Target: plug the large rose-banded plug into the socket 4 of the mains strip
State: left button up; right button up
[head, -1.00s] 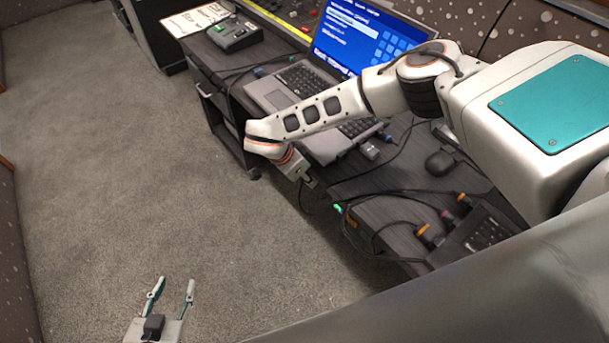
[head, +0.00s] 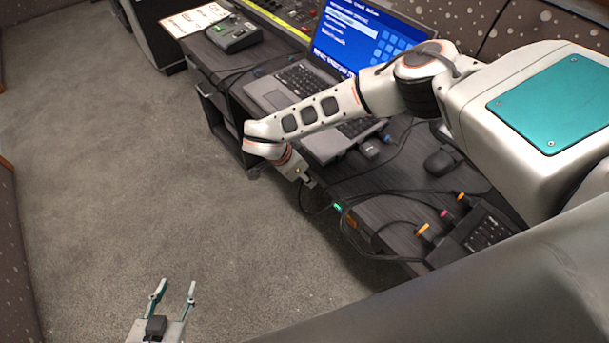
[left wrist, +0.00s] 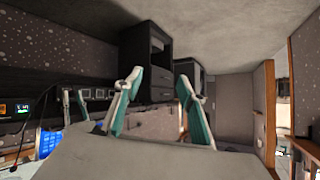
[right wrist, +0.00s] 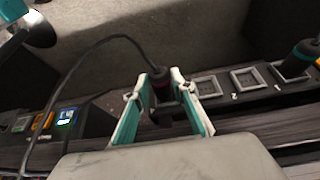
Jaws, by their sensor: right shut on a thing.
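In the right wrist view, my right gripper (right wrist: 160,98) is shut on a dark plug (right wrist: 160,82) with a thin reddish band and a black cable from its top. The plug stands over the mains strip (right wrist: 235,112), in line with its row of sockets. Its lower end is hidden, so I cannot tell whether it is seated. Two empty square sockets (right wrist: 205,87) (right wrist: 247,78) lie to its right. In the head view the right gripper (head: 308,182) is small at the desk's front edge. My left gripper (head: 174,288) is open and empty above the carpet.
Another dark plug (right wrist: 299,60) with a green band stands in the strip at the right. The laptop (head: 335,148), mouse (head: 440,162) and loose cables (head: 385,222) occupy the desk. The carpet (head: 120,170) is clear.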

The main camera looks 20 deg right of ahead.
jog(key=shift+w+d+r, duration=0.45)
jog(key=shift+w+d, duration=0.2)
jog(key=shift+d, duration=0.2)
jog(key=shift+s+a, duration=0.15)
jog(key=shift+a, duration=0.2)
jog(key=shift+s+a+f, duration=0.1)
jog(key=shift+a, duration=0.15)
pick_arm(q)
jog(key=shift+s+d+f+g, duration=0.15)
jog(key=shift+s+d+f, duration=0.15)
jog(key=shift+s+f, duration=0.25)
jog(key=shift+s+d+f+g, duration=0.15)
jog(key=shift+s+d+f, duration=0.1)
jog(key=shift+s+f, duration=0.25)
pick_arm(e)
jog(key=shift+s+a+f, duration=0.2)
jog(key=shift+s+a, duration=0.15)
jog(key=shift+a, duration=0.2)
pick_arm(q)
jog(key=shift+a+r, duration=0.1)
jog(key=shift+r, duration=0.05)
pick_arm(e)
jog(key=shift+s+a+f, duration=0.15)
jog(key=shift+f, duration=0.1)
pick_arm(q)
jog(key=shift+w+r+p, duration=0.1)
jog(key=shift+r+p, duration=0.15)
jog(key=shift+p, duration=0.1)
pick_arm(e)
jog(key=shift+d, duration=0.35)
